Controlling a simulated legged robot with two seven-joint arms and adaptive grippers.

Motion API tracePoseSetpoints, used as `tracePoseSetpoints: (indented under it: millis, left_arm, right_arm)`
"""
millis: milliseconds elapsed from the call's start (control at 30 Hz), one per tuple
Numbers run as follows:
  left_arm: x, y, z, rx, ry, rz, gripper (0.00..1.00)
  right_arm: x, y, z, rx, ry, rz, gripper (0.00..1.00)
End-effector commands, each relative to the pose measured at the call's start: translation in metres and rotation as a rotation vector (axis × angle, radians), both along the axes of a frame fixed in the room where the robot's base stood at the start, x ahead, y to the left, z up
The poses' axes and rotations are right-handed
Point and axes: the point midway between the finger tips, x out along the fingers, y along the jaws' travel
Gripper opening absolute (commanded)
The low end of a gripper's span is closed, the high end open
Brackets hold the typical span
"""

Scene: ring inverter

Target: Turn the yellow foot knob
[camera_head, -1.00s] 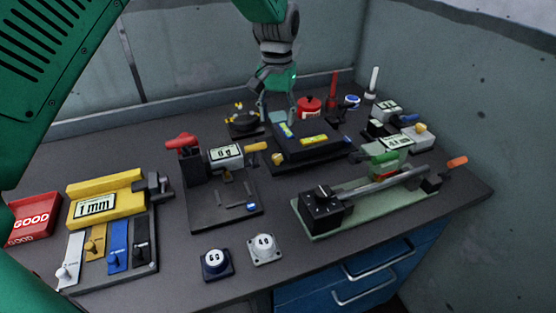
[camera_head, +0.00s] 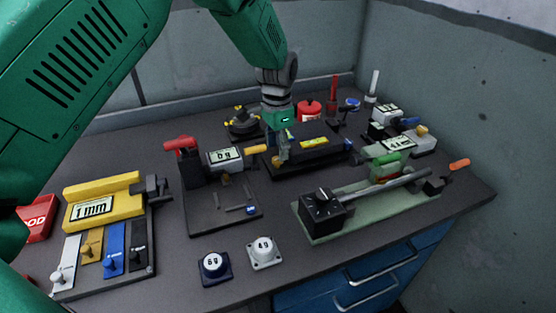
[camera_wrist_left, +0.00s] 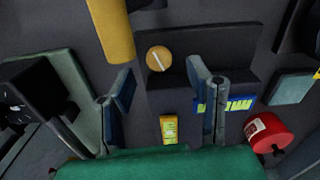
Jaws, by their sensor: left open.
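The yellow foot knob (camera_wrist_left: 158,59) shows in the wrist view as a round yellow-orange cap with a pale line across it. It sits at the edge of a black block (camera_wrist_left: 228,68), which is also in the head view (camera_head: 325,156). My left gripper (camera_wrist_left: 160,72) is open, with one finger on each side of the knob in the picture. I cannot tell whether either finger touches it. In the head view my left gripper (camera_head: 282,158) points down over the block's left end and covers most of the knob. My right gripper is not in view.
A yellow handle (camera_wrist_left: 112,28) lies close to the gripper, belonging to the device with a display (camera_head: 225,155). A red pot (camera_head: 309,110) stands behind the block. A green-based fixture (camera_head: 345,222) is in front to the right.

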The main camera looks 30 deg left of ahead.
Motion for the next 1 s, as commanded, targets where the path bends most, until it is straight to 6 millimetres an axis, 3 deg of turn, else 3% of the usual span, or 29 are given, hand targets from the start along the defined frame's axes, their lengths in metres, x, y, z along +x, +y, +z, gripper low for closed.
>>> tracePoseSetpoints:
  millis: [100, 300, 633, 667, 767, 800, 1000]
  left_arm:
    - [-0.001, 0.000, -0.021, 0.001, 0.002, 0.000, 0.46]
    - [0.000, 0.000, -0.040, 0.001, -0.001, -0.001, 0.46]
    - [0.000, 0.000, -0.044, 0.001, -0.001, 0.000, 0.46]
    - [0.000, 0.000, -0.044, 0.001, -0.001, 0.000, 0.42]
    - [0.000, 0.000, -0.044, 0.001, -0.001, 0.000, 0.07]
    - [0.000, 0.000, -0.044, 0.001, -0.001, 0.000, 0.00]
    - [0.000, 0.000, -0.043, 0.000, 0.000, -0.030, 0.00]
  right_arm:
    - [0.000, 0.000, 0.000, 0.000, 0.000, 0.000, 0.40]
    - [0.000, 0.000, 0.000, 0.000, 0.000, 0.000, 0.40]
    - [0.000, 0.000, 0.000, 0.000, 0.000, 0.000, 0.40]
    - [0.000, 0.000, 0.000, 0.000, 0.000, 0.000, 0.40]
    - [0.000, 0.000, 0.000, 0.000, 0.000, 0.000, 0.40]
    - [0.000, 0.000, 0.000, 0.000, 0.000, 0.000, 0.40]
    - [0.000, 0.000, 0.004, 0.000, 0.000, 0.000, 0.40]
